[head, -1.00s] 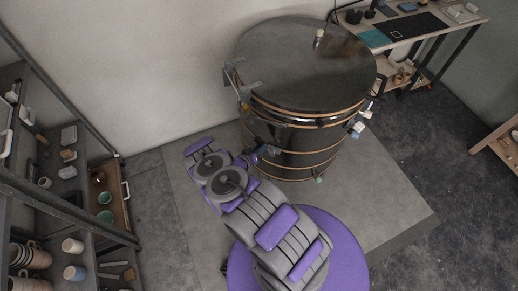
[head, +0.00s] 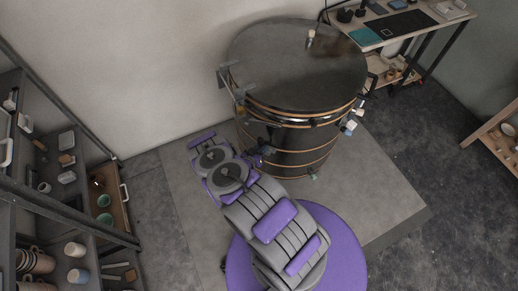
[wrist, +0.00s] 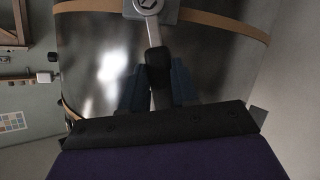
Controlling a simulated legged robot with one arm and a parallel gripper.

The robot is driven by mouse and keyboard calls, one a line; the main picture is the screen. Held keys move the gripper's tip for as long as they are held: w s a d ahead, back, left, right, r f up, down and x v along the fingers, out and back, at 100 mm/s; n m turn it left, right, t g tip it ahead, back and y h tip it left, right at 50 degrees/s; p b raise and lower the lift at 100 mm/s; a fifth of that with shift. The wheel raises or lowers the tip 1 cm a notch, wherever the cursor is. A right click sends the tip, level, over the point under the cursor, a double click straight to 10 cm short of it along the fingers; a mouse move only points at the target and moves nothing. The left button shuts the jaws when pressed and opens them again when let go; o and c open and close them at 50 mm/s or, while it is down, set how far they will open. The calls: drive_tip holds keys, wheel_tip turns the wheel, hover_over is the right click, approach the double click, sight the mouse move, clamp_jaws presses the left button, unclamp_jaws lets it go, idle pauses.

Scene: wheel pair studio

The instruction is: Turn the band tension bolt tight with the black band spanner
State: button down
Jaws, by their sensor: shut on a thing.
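The band spanner shows in the wrist view, with a black handle (wrist: 158,68) and a pale metal shank. My gripper (wrist: 160,85) is shut on the handle, one blue-grey finger on each side. The spanner's ring end lies at the band tension bolt (wrist: 147,4) on a grey metal lug, cut by the top edge; I cannot tell how fully it is seated. A tan band (wrist: 228,25) runs from the lug around the shiny dark drum. In the head view the drum (head: 295,65) stands upright, and my gripper is mostly hidden at its front left side.
A shelf rack (head: 60,190) with pots and cups stands at the left. A workbench (head: 400,25) with tools is behind the drum at the right. A low wooden shelf (head: 495,135) is at the right edge. The floor right of the drum is clear.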

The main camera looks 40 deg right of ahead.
drive_tip(key=shift+s+d+r+m+t+y+p, duration=0.25)
drive_tip(key=shift+s+d+m+t+y+p, duration=0.3)
drive_tip(key=shift+s+m, duration=0.45)
drive_tip(key=shift+s+a+f+b, duration=0.1)
drive_tip(key=shift+s+a+b, duration=0.15)
drive_tip(key=shift+a+b, duration=0.25)
drive_tip(key=a, duration=0.1)
drive_tip(key=s+a+b, duration=0.1)
drive_tip(key=s+a, duration=0.1)
drive_tip(key=a, duration=0.1)
drive_tip(key=shift+s+a, duration=0.1)
idle(0.4)
